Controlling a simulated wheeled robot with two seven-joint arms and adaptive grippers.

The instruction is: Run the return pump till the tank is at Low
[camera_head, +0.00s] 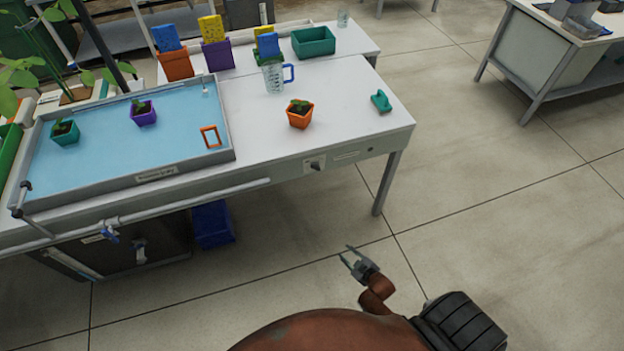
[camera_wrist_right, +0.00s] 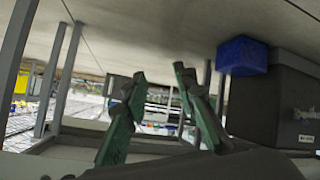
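A shallow grey tray (camera_head: 190,164) with blue water is set into the white bench, with a label on its front. A dark knob (camera_head: 315,164) sits on the bench's front panel beside a small label I cannot read. A dark tank-like box (camera_head: 150,257) stands under the bench; it also shows in the right wrist view (camera_wrist_right: 262,105). No level mark is readable. My right gripper (camera_head: 349,256) is open and empty, over the floor in front of the bench, apart from the knob. Its two fingers (camera_wrist_right: 159,73) are spread in the wrist view. My left gripper is out of view.
Two potted seedlings (camera_head: 64,132) (camera_head: 144,113) and an orange frame (camera_head: 210,136) are in the tray. An orange pot (camera_head: 300,114), jug (camera_head: 274,77) and green object (camera_head: 381,101) stand on the bench. A pipe with a blue-handled valve (camera_head: 108,235) runs along the front.

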